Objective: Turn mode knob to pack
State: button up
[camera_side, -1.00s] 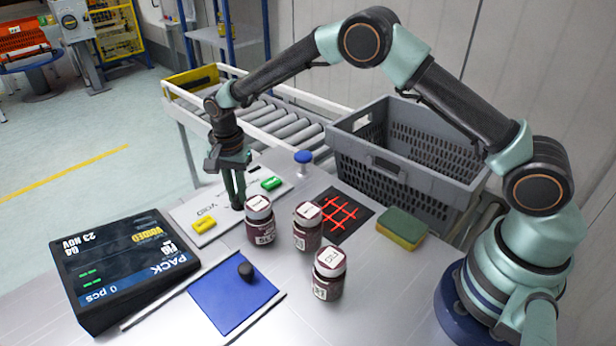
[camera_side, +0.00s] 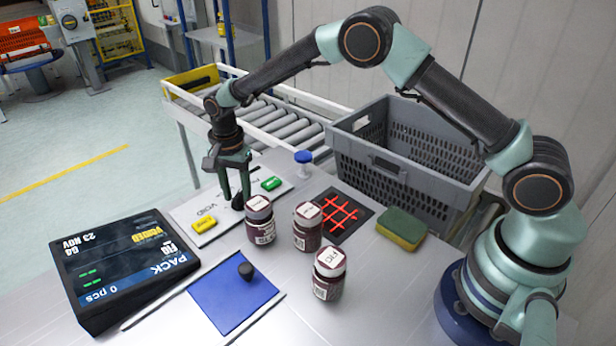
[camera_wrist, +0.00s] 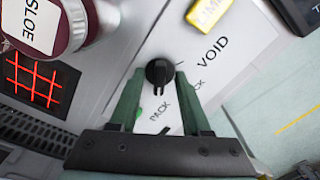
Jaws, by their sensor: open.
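The mode knob (camera_wrist: 159,74) is a small round black knob on a pale panel (camera_wrist: 240,45). In the wrist view its slotted end points down the picture, towards the lower of the small printed labels. VOID is printed on the panel to its right. My gripper (camera_wrist: 160,80) is open, with one green finger on each side of the knob and visible gaps between; contact is not seen. In the side view my gripper (camera_side: 235,200) reaches down over the dark knob (camera_side: 238,203). A tilted black display (camera_side: 130,268) reads PACK, 0 pcs, FIG and VOIDED.
Three dark jars (camera_side: 307,228) stand close right of the panel; one jar (camera_wrist: 45,25) is near my gripper. Yellow (camera_side: 204,224) and green (camera_side: 271,184) buttons flank the knob. A blue pad (camera_side: 230,300), sponge (camera_side: 402,228), grey crate (camera_side: 400,160) and roller conveyor (camera_side: 290,125) are around.

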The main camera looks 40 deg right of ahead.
aim_at(237, 195)
notch_tip(237, 195, up, 12)
dwell(0.5)
